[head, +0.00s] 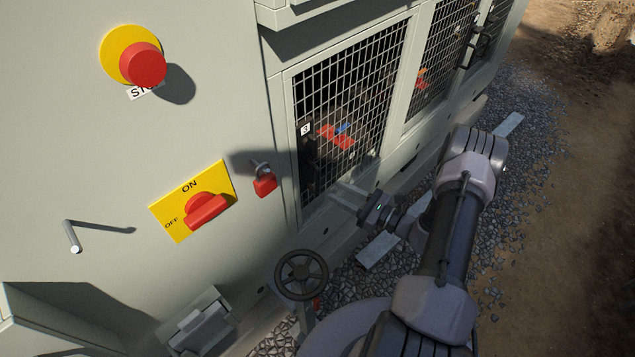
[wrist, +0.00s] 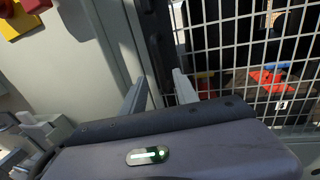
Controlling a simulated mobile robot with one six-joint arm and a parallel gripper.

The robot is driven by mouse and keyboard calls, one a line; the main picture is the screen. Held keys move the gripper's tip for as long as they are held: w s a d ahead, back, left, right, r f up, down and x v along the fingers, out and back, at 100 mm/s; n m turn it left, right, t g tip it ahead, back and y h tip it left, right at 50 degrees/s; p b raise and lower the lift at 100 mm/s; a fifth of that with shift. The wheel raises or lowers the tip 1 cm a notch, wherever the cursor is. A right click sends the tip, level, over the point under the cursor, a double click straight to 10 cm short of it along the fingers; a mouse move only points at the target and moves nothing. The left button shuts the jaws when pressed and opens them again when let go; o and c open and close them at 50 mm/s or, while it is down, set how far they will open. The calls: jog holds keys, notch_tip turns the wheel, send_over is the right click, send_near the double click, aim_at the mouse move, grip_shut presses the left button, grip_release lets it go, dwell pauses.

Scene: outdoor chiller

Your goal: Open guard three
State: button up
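Guard three is a wire-mesh door (head: 350,100) in a pale frame, marked by a small "3" label (head: 305,129) at its left edge. It looks shut. In the wrist view its mesh (wrist: 225,45) fills the right side, with the label (wrist: 281,105) low at the right. My gripper (head: 347,193) is by the guard's lower edge in the head view. In the wrist view my gripper (wrist: 160,84) has its two fingers apart. A dark vertical strip (wrist: 154,40) shows between and beyond them; I cannot tell whether it is a handle or whether the fingers touch anything.
Left of the guard are a red padlock (head: 265,184), a red switch on a yellow plate (head: 190,200), a red stop button (head: 143,65) and a bent rod (head: 72,237). A handwheel (head: 301,274) stands below. More mesh guards (head: 440,60) continue right. Gravel (head: 540,110) lies alongside.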

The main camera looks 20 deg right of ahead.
aim_at(318, 190)
jog(key=b+x, duration=0.1)
jog(key=x, duration=0.7)
jog(key=shift+s, duration=0.1)
grip_shut()
dwell(1.0)
